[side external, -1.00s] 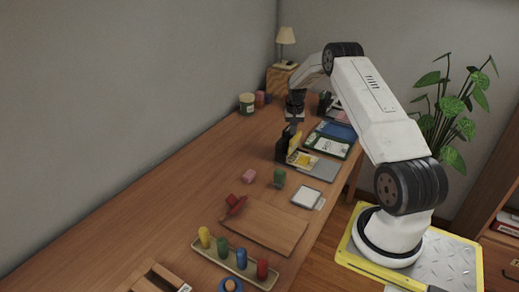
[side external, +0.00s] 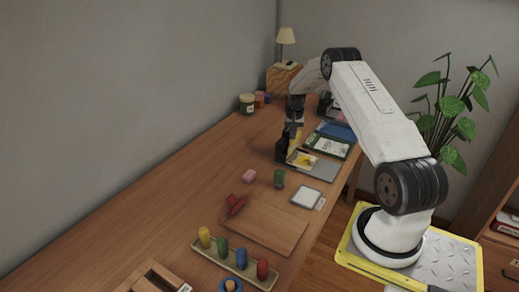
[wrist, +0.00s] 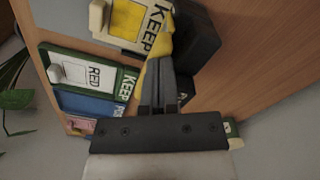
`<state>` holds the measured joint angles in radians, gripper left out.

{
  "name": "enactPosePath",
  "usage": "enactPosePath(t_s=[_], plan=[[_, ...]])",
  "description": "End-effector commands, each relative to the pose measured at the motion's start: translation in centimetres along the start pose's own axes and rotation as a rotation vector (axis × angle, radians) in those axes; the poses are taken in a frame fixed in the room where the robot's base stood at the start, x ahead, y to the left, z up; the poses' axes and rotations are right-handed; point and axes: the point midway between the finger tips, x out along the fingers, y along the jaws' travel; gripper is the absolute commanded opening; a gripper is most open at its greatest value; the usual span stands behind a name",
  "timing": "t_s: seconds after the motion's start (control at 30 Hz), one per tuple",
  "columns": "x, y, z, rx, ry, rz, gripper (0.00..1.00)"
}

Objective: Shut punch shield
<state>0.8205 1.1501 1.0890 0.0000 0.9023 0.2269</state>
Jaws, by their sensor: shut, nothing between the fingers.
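My gripper (side external: 291,134) is shut and empty, pointing down at the black block on the far half of the desk. In the wrist view my gripper's fingers (wrist: 162,72) lie right beside a yellow upright piece (wrist: 150,82), which looks like the punch shield; I cannot tell whether they touch. The black block (wrist: 199,42) stands just beyond it, and also shows in the side view (side external: 282,146). A pale plate with a yellow square and the word KEEP (wrist: 125,20) lies beside the block. The shield is mostly hidden behind my gripper in the side view.
A pink block (side external: 249,176), a green block (side external: 279,179) and a wooden board (side external: 265,227) lie nearer the camera. The desk's wall side is mostly clear.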

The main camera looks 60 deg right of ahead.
Motion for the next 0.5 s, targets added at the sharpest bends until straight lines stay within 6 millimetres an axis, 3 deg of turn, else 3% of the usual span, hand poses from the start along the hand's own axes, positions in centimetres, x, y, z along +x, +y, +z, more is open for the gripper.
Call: enactPosePath(t_s=[0.5], plan=[[1.12,0.0,-0.01,0.0,0.0,0.0,0.0]])
